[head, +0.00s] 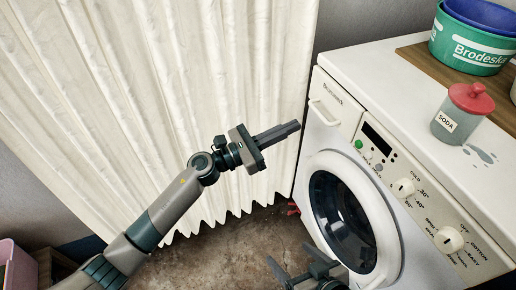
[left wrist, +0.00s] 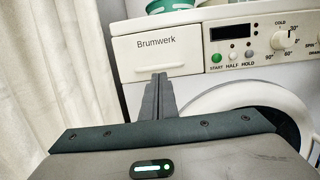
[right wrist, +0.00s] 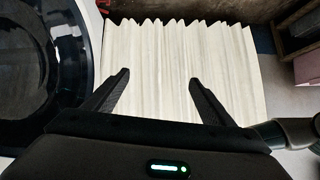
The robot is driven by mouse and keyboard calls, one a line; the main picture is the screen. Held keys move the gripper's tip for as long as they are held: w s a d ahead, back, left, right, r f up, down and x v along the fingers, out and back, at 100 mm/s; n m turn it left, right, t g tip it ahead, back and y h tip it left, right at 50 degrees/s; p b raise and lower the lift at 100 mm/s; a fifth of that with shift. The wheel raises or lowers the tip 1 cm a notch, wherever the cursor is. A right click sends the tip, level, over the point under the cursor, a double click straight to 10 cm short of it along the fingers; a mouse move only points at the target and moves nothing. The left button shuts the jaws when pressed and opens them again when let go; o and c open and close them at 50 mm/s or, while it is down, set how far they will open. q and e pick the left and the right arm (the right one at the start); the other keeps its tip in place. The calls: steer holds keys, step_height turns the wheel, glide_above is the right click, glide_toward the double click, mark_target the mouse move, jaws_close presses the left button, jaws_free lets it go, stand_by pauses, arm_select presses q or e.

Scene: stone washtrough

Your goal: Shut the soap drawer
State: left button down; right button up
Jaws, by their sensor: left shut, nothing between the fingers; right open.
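The soap drawer (head: 337,99) is at the upper left of the white washing machine's front, beside the control panel. In the left wrist view its white front (left wrist: 135,46) carries the name Brumwerk and a handle along its lower part. I cannot tell clearly how far it stands out. My left gripper (head: 297,126) is shut and empty, its fingers pointing at the machine, just left of and below the drawer in the head view. In the left wrist view its fingertips (left wrist: 159,77) overlap the drawer's lower edge. My right gripper (right wrist: 159,77) is open and empty, low before the round door.
The door (head: 350,222) and control knobs (head: 404,187) are right of and below the drawer. A soda tin (head: 460,118) and a green tub (head: 470,48) stand on top. A pale curtain (head: 170,90) hangs close at left.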

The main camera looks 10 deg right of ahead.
arm_select(q)
steer(key=v, duration=0.8)
steer(key=shift+a+b, duration=0.25)
steer(key=shift+b, duration=0.1)
arm_select(e)
steer(key=shift+w+a+r+t+y, duration=0.25)
steer(key=shift+w+r+t, duration=0.15)
steer(key=shift+w+r, duration=0.15)
steer(key=shift+w+a+r+t+y, duration=0.15)
steer(key=shift+w+a+r+t, duration=0.1)
steer(key=shift+w+r+t, duration=0.2)
arm_select(q)
steer(key=shift+w, duration=0.1)
